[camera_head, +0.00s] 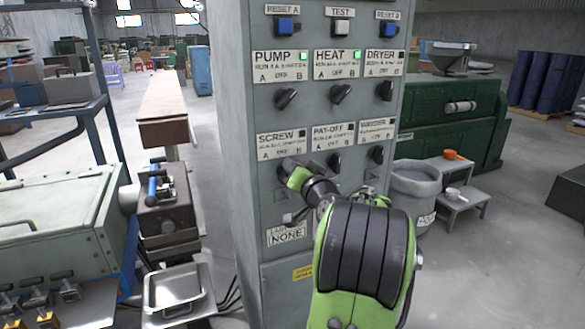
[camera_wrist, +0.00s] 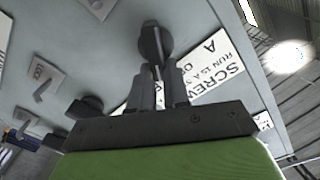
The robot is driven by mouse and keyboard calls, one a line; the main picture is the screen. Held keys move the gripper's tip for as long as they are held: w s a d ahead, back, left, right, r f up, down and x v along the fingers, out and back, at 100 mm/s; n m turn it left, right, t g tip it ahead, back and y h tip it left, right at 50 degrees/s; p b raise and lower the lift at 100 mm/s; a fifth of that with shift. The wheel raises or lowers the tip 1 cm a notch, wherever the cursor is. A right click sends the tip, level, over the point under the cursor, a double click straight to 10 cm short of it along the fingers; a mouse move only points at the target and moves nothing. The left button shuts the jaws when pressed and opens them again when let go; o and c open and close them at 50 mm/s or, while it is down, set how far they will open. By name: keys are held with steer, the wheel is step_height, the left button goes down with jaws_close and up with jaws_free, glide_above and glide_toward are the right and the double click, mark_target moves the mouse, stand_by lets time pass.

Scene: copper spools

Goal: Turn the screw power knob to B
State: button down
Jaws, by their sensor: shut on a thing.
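The SCREW label (camera_head: 283,143) is on the lower row of the grey cabinet front, with A at its left end. The screw power knob (camera_wrist: 152,40) is dark and stands out below this label. In the head view my gripper and wrist mostly cover it. My gripper (camera_head: 289,165), green and black, reaches the cabinet from the lower right. In the wrist view its two dark fingers (camera_wrist: 160,72) are closed on the knob's near part. The SCREW plate (camera_wrist: 216,66) appears tilted there and is partly behind the fingers. I cannot tell exactly which letter the knob points at.
The PAY-OFF knob (camera_head: 335,162) and the WINDER knob (camera_head: 376,155) sit close to the right. The PUMP knob (camera_head: 285,98) is above. Green lamps are lit at PUMP and HEAT. A metal tray (camera_head: 178,291) stands left of the cabinet (camera_head: 236,170).

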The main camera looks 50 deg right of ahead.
steer(key=shift+d+m, duration=0.15)
steer(key=shift+m, duration=1.05)
steer(key=c, duration=1.3)
jaws_free()
steer(key=shift+o, duration=1)
steer(key=shift+f, duration=0.15)
steer(key=b+v, duration=0.2)
steer(key=v, duration=1.3)
steer(key=shift+s, duration=0.35)
